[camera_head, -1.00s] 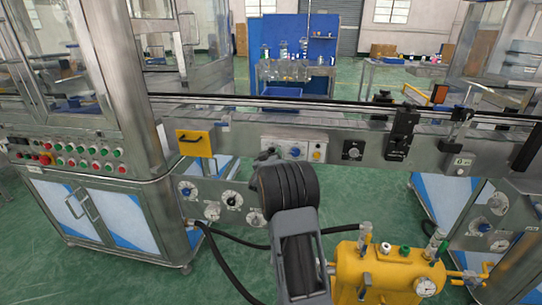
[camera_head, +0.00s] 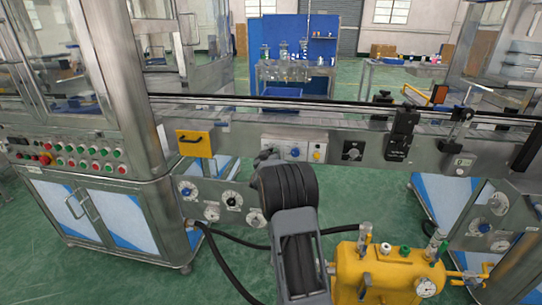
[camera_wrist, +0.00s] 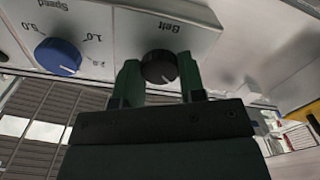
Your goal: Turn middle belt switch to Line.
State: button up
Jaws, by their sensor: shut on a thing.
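The belt switch (camera_wrist: 158,68) is a round black knob on a light panel labelled "Belt", seen upside down in the wrist view. My gripper (camera_wrist: 160,76) has its two green fingers on either side of the knob and is shut on it. The knob's lower part shows between the fingers; I cannot read its setting or any Line mark. In the head view the white control box (camera_head: 280,143) sits on the conveyor's front face; my wrist hides its left part and the knob.
A blue Speed knob (camera_wrist: 58,56) is beside the belt switch. A yellow machine (camera_head: 372,270) with a gauge stands at the lower right, and black hoses (camera_head: 225,265) run below.

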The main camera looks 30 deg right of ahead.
jog(key=shift+b, duration=0.3)
jog(key=shift+m+b, duration=3.85)
jog(key=shift+m, duration=0.85)
jog(key=o, duration=0.9)
